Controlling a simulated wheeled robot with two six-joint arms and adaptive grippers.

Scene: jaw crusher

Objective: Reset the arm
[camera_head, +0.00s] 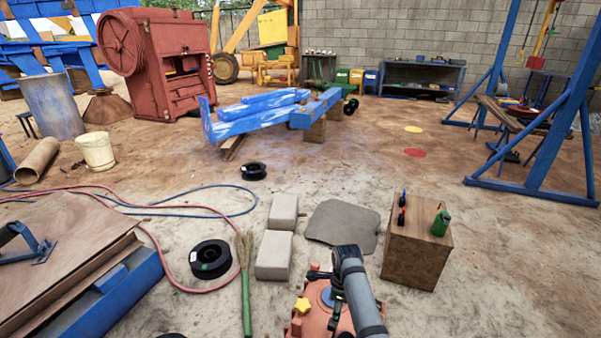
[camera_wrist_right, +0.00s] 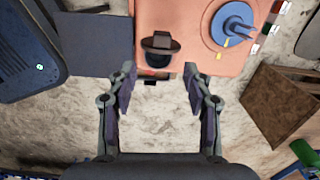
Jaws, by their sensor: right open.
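My right gripper (camera_wrist_right: 159,85) is open in the right wrist view, with nothing between its two fingers. Bare ground shows between and below the fingers. Just beyond the fingertips is an orange machine housing (camera_wrist_right: 186,22) with a black part (camera_wrist_right: 160,46) on its near edge and a blue round fitting (camera_wrist_right: 236,24). In the head view the orange housing (camera_head: 304,326) is at the bottom centre, with a yellow star-shaped knob (camera_head: 302,305). My grey arm passes over it; its gripper is hard to make out there. My left gripper is not in view.
A wooden box (camera_head: 413,255) with a green bottle (camera_head: 440,223) stands right of the housing. Concrete blocks (camera_head: 275,254), a broom (camera_head: 245,290) and a black spool (camera_head: 210,259) lie left. A red crusher (camera_head: 165,70) stands far back. Open ground lies in the middle.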

